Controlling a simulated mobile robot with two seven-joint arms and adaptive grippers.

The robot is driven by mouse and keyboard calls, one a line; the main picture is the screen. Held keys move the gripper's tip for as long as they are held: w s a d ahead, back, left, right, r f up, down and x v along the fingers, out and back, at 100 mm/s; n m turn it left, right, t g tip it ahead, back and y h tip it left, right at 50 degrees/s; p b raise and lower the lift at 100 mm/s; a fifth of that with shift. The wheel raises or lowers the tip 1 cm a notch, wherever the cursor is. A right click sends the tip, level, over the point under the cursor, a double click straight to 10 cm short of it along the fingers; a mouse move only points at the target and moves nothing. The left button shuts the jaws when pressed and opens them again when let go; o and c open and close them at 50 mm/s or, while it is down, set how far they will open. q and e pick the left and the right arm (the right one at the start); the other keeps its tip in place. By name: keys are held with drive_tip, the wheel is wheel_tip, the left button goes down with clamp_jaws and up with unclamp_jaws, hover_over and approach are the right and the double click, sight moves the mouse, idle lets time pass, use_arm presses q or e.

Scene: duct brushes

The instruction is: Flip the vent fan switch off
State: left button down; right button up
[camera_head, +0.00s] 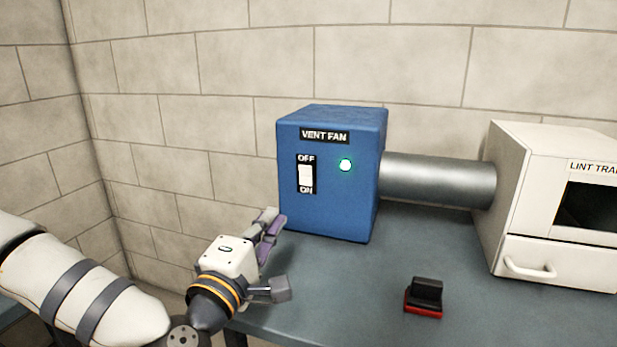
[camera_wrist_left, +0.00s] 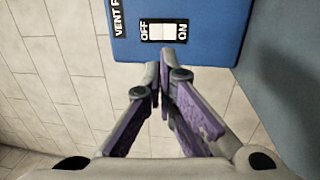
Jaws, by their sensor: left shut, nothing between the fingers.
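The blue vent fan box (camera_head: 325,215) stands on the table against the wall, its front labelled VENT FAN. Its white rocker switch (camera_head: 306,175) sits on a black plate, OFF above and ON below; I cannot tell which way it is tilted. My left gripper (camera_head: 273,222) is shut and empty, just left of and below the box front. In the left wrist view the switch (camera_wrist_left: 162,31) lies just beyond the closed fingertips (camera_wrist_left: 160,72), apart from them. My right gripper is not in view.
A metal duct (camera_head: 440,180) joins the box to a white lint trap (camera_head: 510,215) with a drawer on the right. A black and red brush-like block (camera_head: 425,295) lies on the grey table (camera_head: 340,300). The table in front of the box is clear.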

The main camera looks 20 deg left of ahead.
sight(302, 172)
use_arm(q)
drive_tip(key=shift+s+r, duration=0.1)
drive_tip(key=shift+s, duration=0.2)
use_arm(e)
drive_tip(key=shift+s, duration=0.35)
use_arm(q)
drive_tip(key=w, duration=0.4)
drive_tip(key=w+r, duration=0.1)
drive_tip(key=w, duration=0.8)
drive_tip(key=shift+w+d+r, duration=0.25)
drive_tip(key=shift+w+r, duration=0.05)
drive_tip(key=shift+w, duration=0.1)
